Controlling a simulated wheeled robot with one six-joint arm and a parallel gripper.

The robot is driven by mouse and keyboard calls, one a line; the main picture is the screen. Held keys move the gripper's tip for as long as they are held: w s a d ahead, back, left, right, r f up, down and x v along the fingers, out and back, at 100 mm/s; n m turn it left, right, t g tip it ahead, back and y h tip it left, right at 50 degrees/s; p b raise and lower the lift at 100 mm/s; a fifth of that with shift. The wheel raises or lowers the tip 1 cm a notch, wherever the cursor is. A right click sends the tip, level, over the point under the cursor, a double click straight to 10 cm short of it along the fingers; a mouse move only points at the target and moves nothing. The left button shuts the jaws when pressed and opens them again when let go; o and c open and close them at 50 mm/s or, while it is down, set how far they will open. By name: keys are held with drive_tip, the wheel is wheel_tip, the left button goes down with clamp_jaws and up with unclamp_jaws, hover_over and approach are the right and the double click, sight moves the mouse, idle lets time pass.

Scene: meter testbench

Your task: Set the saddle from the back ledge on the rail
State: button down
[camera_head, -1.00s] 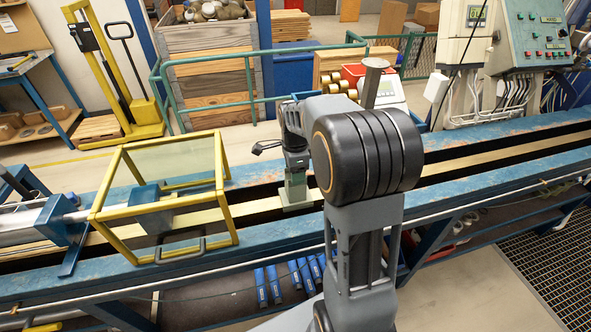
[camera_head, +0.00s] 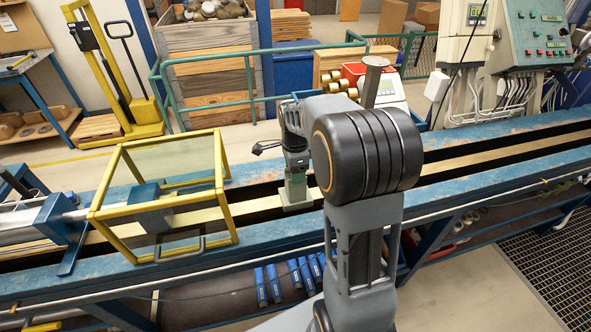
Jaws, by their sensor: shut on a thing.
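The saddle (camera_head: 296,196) is a grey-green block with a flat base and a narrower upright part. It stands upright over the pale rail (camera_head: 252,206), just right of the yellow-framed guard. My gripper (camera_head: 295,155) points down and is shut on the upper part of the saddle. The fingertips are small and partly hidden in this view. I cannot tell whether the saddle's base touches the rail. The back ledge (camera_head: 455,139) is the blue beam along the far side of the bench.
The yellow-framed clear guard (camera_head: 220,183) stands over the rail left of the saddle. My arm hides part of the rail on the right. Beyond it, the rail (camera_head: 500,152) is clear. A green railing (camera_head: 206,102) and a white scale (camera_head: 391,92) stand behind the bench.

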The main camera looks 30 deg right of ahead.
drive_tip(key=shift+c, duration=1.2)
unclamp_jaws()
drive_tip(key=shift+f, duration=0.1)
drive_tip(key=shift+r+p, duration=3.65)
drive_tip(key=shift+r, duration=0.95)
